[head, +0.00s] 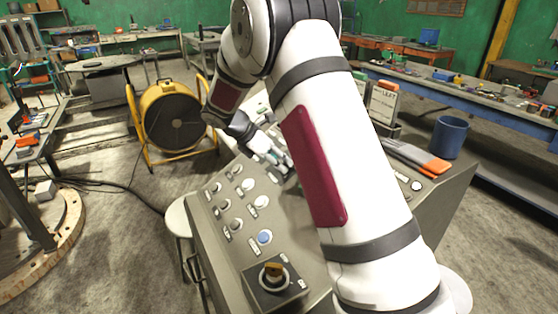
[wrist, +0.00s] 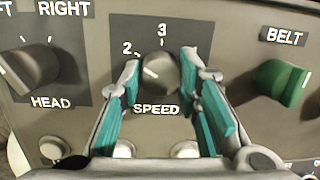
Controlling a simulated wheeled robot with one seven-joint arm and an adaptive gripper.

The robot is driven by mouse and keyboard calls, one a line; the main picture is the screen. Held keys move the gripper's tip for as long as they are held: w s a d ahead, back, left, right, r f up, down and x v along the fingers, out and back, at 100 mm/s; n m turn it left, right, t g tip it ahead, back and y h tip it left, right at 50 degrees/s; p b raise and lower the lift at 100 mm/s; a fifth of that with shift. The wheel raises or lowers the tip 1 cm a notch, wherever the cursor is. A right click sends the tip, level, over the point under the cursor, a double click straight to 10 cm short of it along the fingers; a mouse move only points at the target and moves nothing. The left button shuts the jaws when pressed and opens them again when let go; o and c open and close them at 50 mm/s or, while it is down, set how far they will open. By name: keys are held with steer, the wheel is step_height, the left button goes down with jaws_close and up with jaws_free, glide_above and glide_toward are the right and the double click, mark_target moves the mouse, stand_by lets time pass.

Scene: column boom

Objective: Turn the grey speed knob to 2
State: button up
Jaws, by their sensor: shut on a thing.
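The grey speed knob (wrist: 158,73) sits on a dark plate above the label SPEED in the wrist view. The numbers 2 and 3 show above it, and its white mark points to the upper left, roughly toward the 2. My gripper (wrist: 160,72) has its two teal-padded fingers on either side of the knob and is shut on it. In the head view my gripper (head: 281,163) is low over the far part of the sloping control panel (head: 213,248). The knob is not clearly visible there.
A grey HEAD knob (wrist: 35,68) is to the left and a green BELT knob (wrist: 283,83) to the right. A blue mug (head: 450,137) stands at the panel's far right.

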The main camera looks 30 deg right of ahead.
steer(key=o, duration=1.1)
steer(key=shift+o, duration=0.2)
steer(key=v, duration=1.2)
